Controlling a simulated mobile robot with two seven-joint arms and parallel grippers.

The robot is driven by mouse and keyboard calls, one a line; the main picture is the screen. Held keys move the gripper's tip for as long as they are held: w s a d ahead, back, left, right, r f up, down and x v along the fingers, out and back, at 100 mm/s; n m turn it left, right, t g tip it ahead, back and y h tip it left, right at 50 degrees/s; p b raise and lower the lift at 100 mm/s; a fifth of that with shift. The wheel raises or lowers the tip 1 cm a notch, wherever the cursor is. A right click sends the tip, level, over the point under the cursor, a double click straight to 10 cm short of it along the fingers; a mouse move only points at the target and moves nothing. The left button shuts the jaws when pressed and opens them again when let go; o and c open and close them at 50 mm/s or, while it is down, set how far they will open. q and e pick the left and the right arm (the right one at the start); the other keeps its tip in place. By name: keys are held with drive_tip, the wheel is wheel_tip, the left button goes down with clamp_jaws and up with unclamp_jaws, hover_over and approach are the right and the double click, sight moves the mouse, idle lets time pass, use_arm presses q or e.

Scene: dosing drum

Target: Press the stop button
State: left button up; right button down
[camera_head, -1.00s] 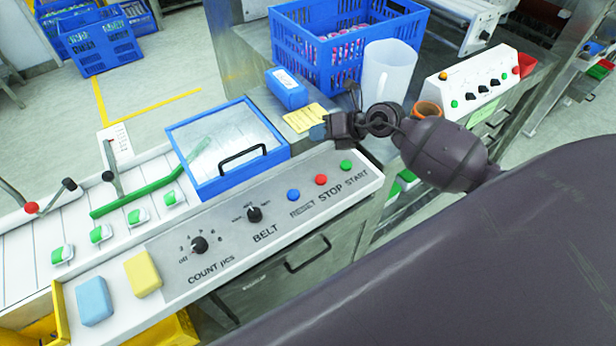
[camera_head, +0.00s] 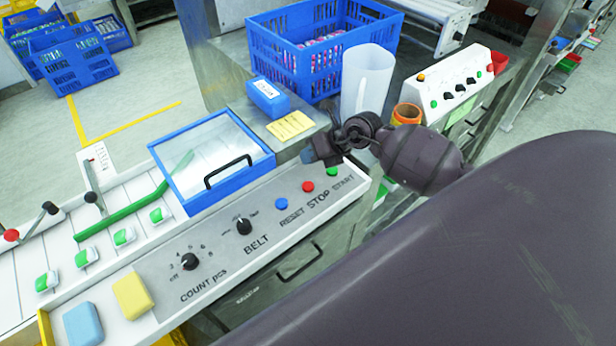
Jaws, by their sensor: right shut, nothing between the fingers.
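The red stop button (camera_head: 308,187) sits on the light control panel (camera_head: 215,270), above the printed word STOP. A blue reset button (camera_head: 281,204) is to its left and a green start button (camera_head: 332,171) to its right. My right gripper (camera_head: 308,156) is shut and empty. In the picture its tip is just above the red button, over the panel's back edge, and it looks apart from the button; its exact height is hard to tell. My left gripper is not in view.
Two black knobs (camera_head: 190,262) and a blue-framed clear lid (camera_head: 212,160) with a black handle are to the left. A blue box (camera_head: 267,97), yellow note (camera_head: 290,126), white pitcher (camera_head: 367,85) and orange cup (camera_head: 407,115) stand behind my gripper.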

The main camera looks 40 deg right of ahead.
drive_tip(key=b, duration=0.2)
hover_over(309, 184)
wheel_tip(309, 184, down, 4)
drive_tip(key=shift+f, duration=0.15)
drive_tip(key=shift+f+b, duration=1.15)
drive_tip(key=shift+f, duration=0.35)
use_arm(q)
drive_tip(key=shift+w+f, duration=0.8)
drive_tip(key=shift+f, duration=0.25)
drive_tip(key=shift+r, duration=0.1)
use_arm(e)
drive_tip(key=shift+f, duration=0.1)
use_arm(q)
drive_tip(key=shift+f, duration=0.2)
use_arm(e)
drive_tip(key=shift+f, duration=0.3)
